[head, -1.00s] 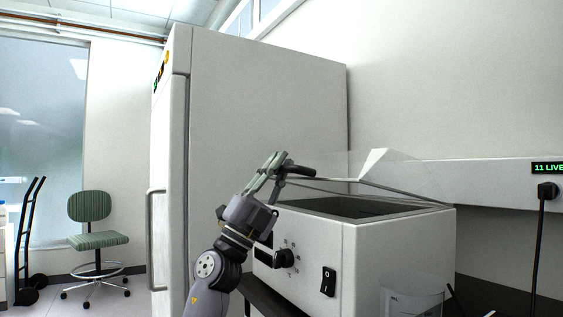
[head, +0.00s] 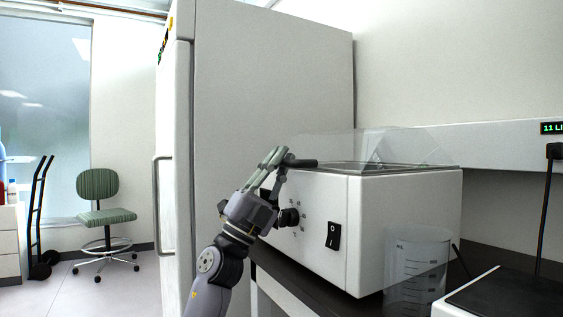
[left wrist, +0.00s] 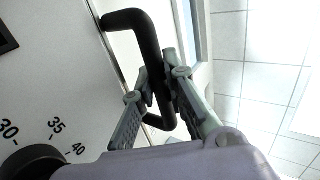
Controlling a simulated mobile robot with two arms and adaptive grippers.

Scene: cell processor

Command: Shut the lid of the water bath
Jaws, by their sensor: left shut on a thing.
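The water bath (head: 400,225) is a white box with a dial and a black power switch on its front, in the middle right of the head view. Its clear lid (head: 345,148) lies flat on or very close to the box's top rim; I cannot make out a gap. The lid's black handle (head: 302,163) sticks out at the front edge. My left gripper (head: 276,158) is shut on the handle. In the left wrist view the curved handle (left wrist: 150,45) passes between its fingers (left wrist: 158,86). My right gripper is not in view.
A clear beaker (head: 417,265) stands in front of the bath at the right, near a dark-topped device (head: 510,296). A tall white cabinet (head: 270,90) stands behind and left of the bath. A green chair (head: 103,205) and a hand truck (head: 40,220) are farther left.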

